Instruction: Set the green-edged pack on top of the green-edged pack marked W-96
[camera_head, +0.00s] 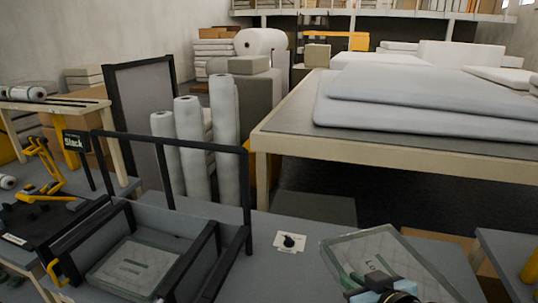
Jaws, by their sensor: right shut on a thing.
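A flat, clear-wrapped pack with green edges (400,255) is at the lower right, tilted, with a partly hidden light label. My right gripper (375,284) is shut on its near edge and covers part of it. A similar flat pack (133,268) lies in the black-framed tray (207,243) at the lower left. The print on its label is too small to read, so I cannot tell whether it says W-96. The held pack is well to the right of the tray, apart from it. My left gripper is not in view.
The tray has raised black rails and a tall back frame (170,139). A small white plate with a black knob (289,242) is on the grey bench between the packs. White rolls (194,150) stand behind.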

